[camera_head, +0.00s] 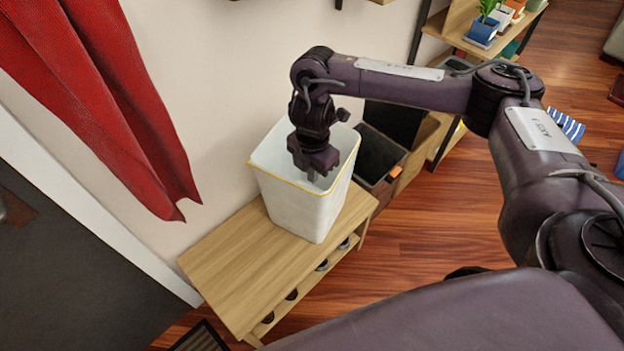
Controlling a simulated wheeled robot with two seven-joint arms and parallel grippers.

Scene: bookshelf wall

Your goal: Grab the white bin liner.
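A white bin (296,205) with a yellow line around its rim stands on a wooden bench by the wall. Its pale inside, which may be the white liner (271,153), shows at the left and back of the opening. I cannot clearly tell the liner from the bin wall. My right gripper (314,176) points down into the bin's opening, near the front rim. Its fingertips are small and dark, and I cannot tell whether they are apart or hold anything. My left gripper is not in view.
The wooden bench (240,262) has a clear top to the left of the bin, with shoes below. A dark open box (378,158) stands behind the bin to the right. A red cloth (110,95) hangs at the left. A shelf with potted plants (482,32) stands at the top right.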

